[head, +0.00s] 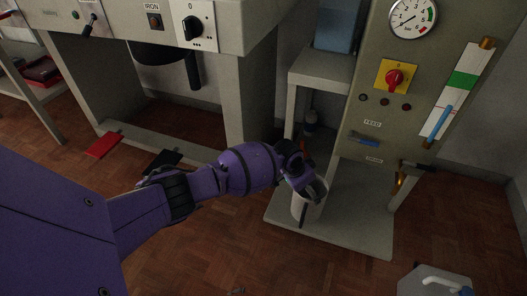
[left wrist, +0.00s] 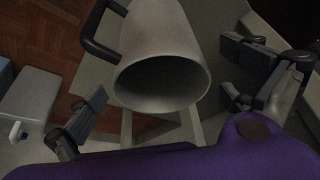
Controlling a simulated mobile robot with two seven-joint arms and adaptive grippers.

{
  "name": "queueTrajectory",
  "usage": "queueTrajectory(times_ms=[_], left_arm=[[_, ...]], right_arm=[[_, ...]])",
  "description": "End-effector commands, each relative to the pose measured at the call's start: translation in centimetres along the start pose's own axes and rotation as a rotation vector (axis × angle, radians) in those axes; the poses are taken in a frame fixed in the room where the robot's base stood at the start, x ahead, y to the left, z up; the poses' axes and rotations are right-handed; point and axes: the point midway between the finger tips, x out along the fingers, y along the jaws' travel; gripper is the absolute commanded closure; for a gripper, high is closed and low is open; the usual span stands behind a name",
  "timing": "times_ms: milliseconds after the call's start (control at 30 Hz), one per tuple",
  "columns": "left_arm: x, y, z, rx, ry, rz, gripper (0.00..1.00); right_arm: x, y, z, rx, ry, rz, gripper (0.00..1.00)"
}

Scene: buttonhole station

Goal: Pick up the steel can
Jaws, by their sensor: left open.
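The steel can (head: 311,209) is a pale grey open-topped cylinder with a dark handle. It stands on the low base plate of the grey machine in the head view. My left gripper (head: 302,177) is at the can's top, partly covering it. In the left wrist view the can (left wrist: 170,38) lies between the spread fingers of my left gripper (left wrist: 165,93), its dark mouth facing the camera and its handle to the upper left. The fingers are open, with a visible gap on each side of the can. My right gripper is not in view.
The grey machine's base plate (head: 352,238) surrounds the can. Its panel (head: 380,110) rises just behind with a red knob (head: 394,77) and gauge. A red pedal (head: 103,145) and a dark pedal are at left. A light box (head: 432,283) stands at front right.

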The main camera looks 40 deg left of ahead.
Motion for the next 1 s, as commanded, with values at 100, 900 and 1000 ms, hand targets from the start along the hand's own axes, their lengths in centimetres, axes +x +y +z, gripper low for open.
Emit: queueTrajectory(times_ms=[100,900,1000], left_arm=[[1.9,0.2,-0.4,0.001,0.002,0.001,0.0],[4.4,0.2,-0.5,0.0,0.002,0.0,0.47],[4.4,0.2,-0.5,0.0,0.001,0.0,0.6]], right_arm=[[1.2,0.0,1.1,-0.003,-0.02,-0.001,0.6],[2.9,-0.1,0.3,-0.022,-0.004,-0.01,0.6],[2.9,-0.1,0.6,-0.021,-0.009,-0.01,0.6]])
